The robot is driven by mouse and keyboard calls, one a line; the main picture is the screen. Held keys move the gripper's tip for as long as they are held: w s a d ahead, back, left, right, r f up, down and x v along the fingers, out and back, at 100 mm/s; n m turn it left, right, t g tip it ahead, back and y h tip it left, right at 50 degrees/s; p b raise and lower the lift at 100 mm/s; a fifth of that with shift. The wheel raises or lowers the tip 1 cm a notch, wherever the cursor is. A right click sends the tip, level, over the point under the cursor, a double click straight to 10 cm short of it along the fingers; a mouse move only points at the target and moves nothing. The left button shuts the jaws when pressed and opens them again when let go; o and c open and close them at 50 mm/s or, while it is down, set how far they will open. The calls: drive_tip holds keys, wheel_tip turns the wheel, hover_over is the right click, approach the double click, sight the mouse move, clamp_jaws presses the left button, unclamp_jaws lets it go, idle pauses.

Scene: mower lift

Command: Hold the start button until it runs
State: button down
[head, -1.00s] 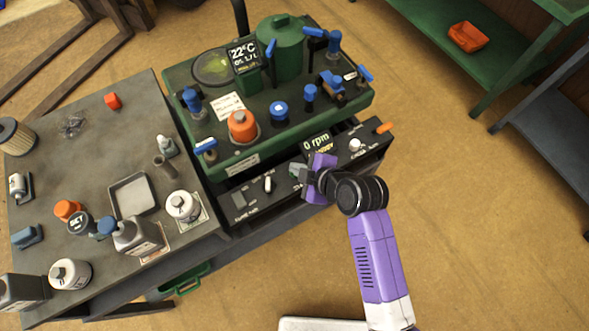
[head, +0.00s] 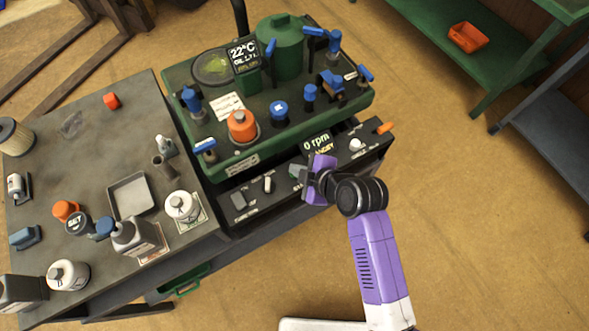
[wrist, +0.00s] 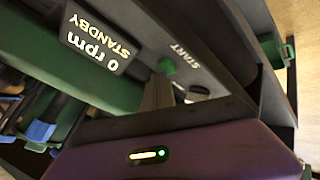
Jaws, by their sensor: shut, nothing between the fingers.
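The control panel (head: 238,213) is a dark strip along the front of the green machine. Its display (head: 317,142) reads 0 rpm, and in the wrist view the display (wrist: 97,38) reads 0 rpm STANDBY. A small green button (wrist: 166,66) sits near the START label in the wrist view. My gripper (wrist: 158,92) is shut and empty, its grey fingertips right at the button. I cannot tell whether they touch or press it. In the head view my purple gripper (head: 302,180) is over the middle of the panel and covers part of it.
Switches (head: 267,184), a white knob (head: 356,145) and an orange handle (head: 385,128) are on the panel. Blue valves and an orange cap (head: 242,126) stand on the machine above. A grey bench (head: 95,165) with bottles and a tray is at left.

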drive_tip(key=shift+r, duration=0.1)
drive_tip(key=shift+r+p, duration=0.75)
drive_tip(key=shift+r, duration=0.05)
wheel_tip(320, 180, up, 5)
drive_tip(key=p, duration=0.4)
idle(0.7)
